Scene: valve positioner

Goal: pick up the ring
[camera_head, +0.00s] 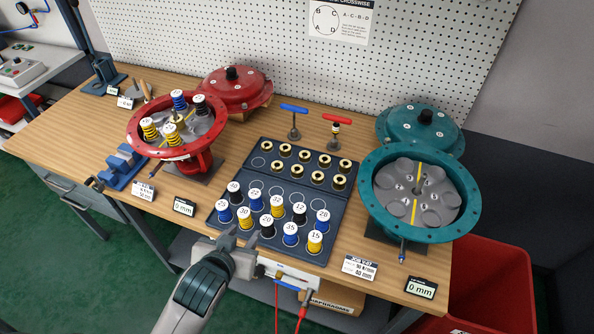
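Several brass-coloured rings (317,177) with dark centres sit in rows in the back half of the dark tray (262,148), on the wooden bench. Which one is the ring of the task, I cannot tell. My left gripper (239,236) is at the tray's front left edge, beside the numbered springs. Its fingers are apart, with nothing visible between them, and it is well short of the rings. My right gripper is not in view.
A red open housing (196,150) with springs stands left, a teal open housing (470,200) right. Blue (294,109) and red-handled (337,119) T-tools stand behind the tray. A red bin (500,290) is at lower right.

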